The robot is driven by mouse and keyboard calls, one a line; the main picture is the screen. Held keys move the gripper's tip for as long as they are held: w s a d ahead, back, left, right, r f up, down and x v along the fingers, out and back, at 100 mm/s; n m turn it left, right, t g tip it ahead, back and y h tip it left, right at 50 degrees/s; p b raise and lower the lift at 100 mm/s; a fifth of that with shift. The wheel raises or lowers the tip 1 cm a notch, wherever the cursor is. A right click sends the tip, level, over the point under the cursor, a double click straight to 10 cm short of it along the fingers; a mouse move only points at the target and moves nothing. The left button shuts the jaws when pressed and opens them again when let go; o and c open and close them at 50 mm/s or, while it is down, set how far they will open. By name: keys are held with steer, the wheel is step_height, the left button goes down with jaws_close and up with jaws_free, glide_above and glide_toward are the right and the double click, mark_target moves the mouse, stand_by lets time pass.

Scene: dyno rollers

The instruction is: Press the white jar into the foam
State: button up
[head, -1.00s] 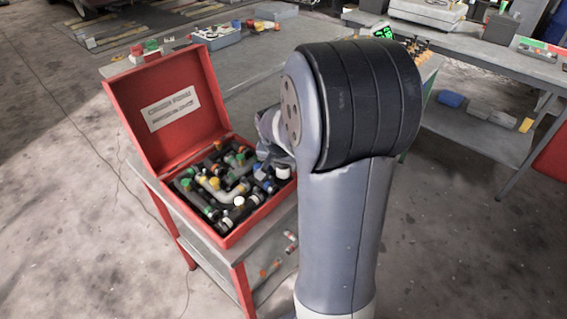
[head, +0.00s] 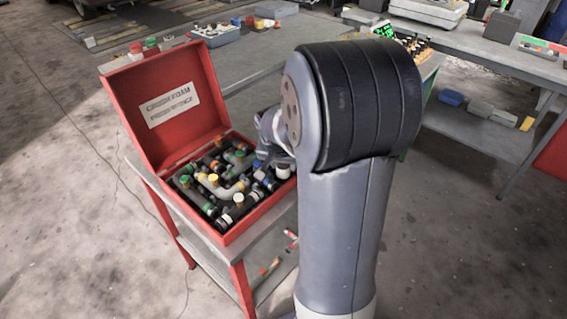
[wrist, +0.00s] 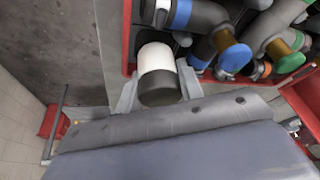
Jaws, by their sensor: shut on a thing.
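The white jar (wrist: 155,57) shows in the wrist view as a white cylinder with a dark grey end, between the two fingers of my gripper (wrist: 158,84). My gripper is shut on it at the near corner of the red box (head: 163,112). In the head view a white piece (head: 283,171) at the box's right corner looks like the same jar. My gripper is mostly hidden there behind my own arm. The foam inside the box is almost covered by fittings, and I cannot see how deep the jar sits.
Several pipe fittings with coloured bands fill the box, close beside the jar; a blue-banded one (wrist: 238,58) lies to its right in the wrist view. The open lid stands at the back left. A grey bench (head: 270,70) with trays is behind.

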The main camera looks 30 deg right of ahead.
steer(key=shift+s+a+f+b, duration=0.15)
steer(key=shift+f+b, duration=0.15)
steer(key=shift+f, duration=0.15)
steer(key=shift+s+f+b, duration=0.2)
steer(key=shift+f+b, duration=0.2)
steer(key=shift+f, duration=0.2)
steer(key=o, duration=1.1)
steer(key=shift+a, duration=0.1)
steer(key=shift+r, duration=0.45)
steer(key=v, duration=1.1)
steer(key=shift+w+r+p, duration=0.25)
steer(key=shift+r+p, duration=0.05)
steer(key=shift+p, duration=0.1)
steer(key=shift+b+x, duration=0.3)
steer(key=shift+x, duration=4.1)
steer(key=shift+r, duration=0.1)
